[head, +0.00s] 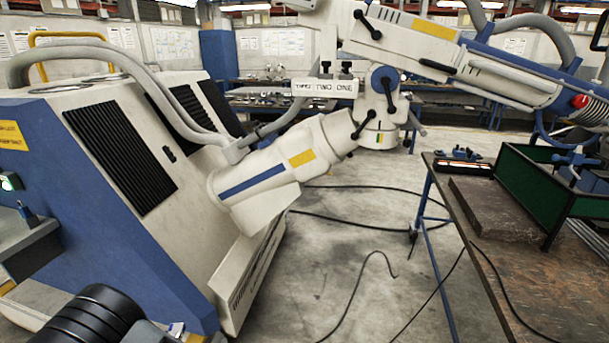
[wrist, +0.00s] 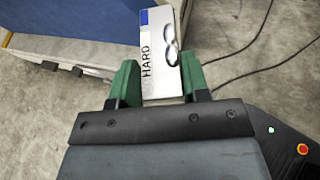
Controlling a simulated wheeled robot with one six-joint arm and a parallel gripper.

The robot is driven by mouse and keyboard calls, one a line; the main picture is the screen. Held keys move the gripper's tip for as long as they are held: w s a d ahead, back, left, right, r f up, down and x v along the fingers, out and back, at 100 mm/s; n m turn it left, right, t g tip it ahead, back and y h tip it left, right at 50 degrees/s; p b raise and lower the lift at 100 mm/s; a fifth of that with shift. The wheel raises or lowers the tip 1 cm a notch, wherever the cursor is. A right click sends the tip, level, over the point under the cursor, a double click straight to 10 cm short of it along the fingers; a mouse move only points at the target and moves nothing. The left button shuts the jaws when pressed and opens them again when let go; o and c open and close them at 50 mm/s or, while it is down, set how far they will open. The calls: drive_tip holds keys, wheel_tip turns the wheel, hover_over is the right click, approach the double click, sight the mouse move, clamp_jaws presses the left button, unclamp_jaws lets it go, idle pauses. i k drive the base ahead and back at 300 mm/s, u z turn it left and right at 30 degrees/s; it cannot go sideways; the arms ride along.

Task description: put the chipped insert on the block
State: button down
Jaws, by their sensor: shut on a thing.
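In the wrist view my gripper (wrist: 157,88) has its two green fingers shut on a flat white piece (wrist: 160,55) marked HARD. The piece has a blue corner and a shiny, curved metal-looking part on its right side. It sticks out ahead of the fingertips over the floor. I cannot tell if it is the chipped insert; no chip can be made out. In the head view my fingers cannot be made out. No thing in view can be surely told as the block.
A large white and blue machine (head: 115,180) fills the left, its jointed arm (head: 260,170) reaching across the middle. A workbench (head: 470,240) at right bears a dark slab (head: 500,215) and a green-walled frame (head: 530,185). Cables (head: 375,255) lie on open floor between.

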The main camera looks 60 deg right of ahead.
sight(506, 218)
drive_tip(key=z, duration=2.25)
drive_tip(key=i, duration=1.3)
drive_tip(key=z, duration=1.4)
